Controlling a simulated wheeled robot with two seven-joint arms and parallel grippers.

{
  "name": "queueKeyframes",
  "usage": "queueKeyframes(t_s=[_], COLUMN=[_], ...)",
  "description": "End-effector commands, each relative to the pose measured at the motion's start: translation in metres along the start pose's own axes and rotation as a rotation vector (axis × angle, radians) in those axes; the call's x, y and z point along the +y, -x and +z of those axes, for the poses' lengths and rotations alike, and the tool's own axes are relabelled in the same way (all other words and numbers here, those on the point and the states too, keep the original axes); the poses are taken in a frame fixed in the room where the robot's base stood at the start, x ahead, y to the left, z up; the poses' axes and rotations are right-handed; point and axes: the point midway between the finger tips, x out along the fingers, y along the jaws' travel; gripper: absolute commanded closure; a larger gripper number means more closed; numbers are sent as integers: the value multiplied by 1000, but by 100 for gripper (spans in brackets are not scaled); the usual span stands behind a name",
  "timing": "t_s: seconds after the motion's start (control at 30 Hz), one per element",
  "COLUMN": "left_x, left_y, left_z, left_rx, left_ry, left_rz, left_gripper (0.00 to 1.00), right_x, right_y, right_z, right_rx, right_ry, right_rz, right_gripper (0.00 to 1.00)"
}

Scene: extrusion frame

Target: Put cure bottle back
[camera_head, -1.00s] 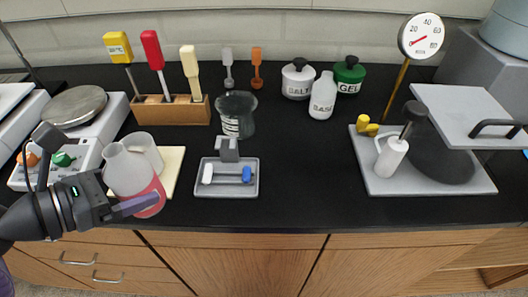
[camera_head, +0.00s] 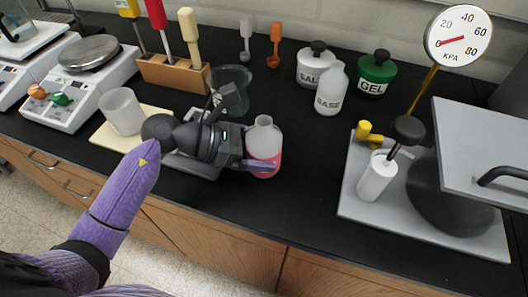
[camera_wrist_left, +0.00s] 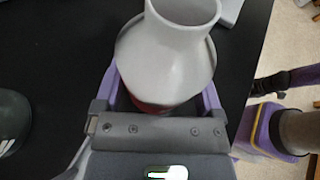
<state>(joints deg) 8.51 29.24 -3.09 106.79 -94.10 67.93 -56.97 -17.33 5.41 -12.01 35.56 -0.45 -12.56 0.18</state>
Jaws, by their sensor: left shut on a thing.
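The cure bottle (camera_head: 264,140) is pale with a pink lower part and an open neck. My left gripper (camera_head: 255,163) is shut around its lower body, and the bottle is upright above the black bench near its front edge. In the left wrist view the bottle (camera_wrist_left: 167,50) sits between the two purple fingers (camera_wrist_left: 160,98). I cannot tell whether its base touches the bench. The white BASE bottle (camera_head: 331,90) stands farther back to the right. My right gripper is not in view.
SALT (camera_head: 317,64) and GEL (camera_head: 376,74) jars stand behind. A vacuum plate (camera_head: 350,204) with a pump and gauge (camera_head: 458,40) is at right. A glass beaker (camera_head: 231,84) and grey tray (camera_head: 196,166) are by my arm. Bench between bottle and plate is clear.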

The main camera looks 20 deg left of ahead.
Motion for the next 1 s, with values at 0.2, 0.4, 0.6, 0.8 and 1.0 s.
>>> queueKeyframes(t_s=[0.2,0.4,0.6,0.8,1.0], left_x=[0,0,0,0,1], left_y=[-1,-3,-2,-2,26], left_z=[-4,-7,-6,-4,-4], left_rx=[0,1,0,0,5], left_ry=[-2,-2,-2,-2,-2], left_rz=[1,1,1,1,3], left_gripper=[79,5,0,0,0], right_x=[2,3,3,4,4], right_y=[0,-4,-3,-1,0], right_z=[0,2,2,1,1], right_rx=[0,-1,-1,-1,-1], right_ry=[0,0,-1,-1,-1], right_rz=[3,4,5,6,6], right_gripper=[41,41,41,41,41])
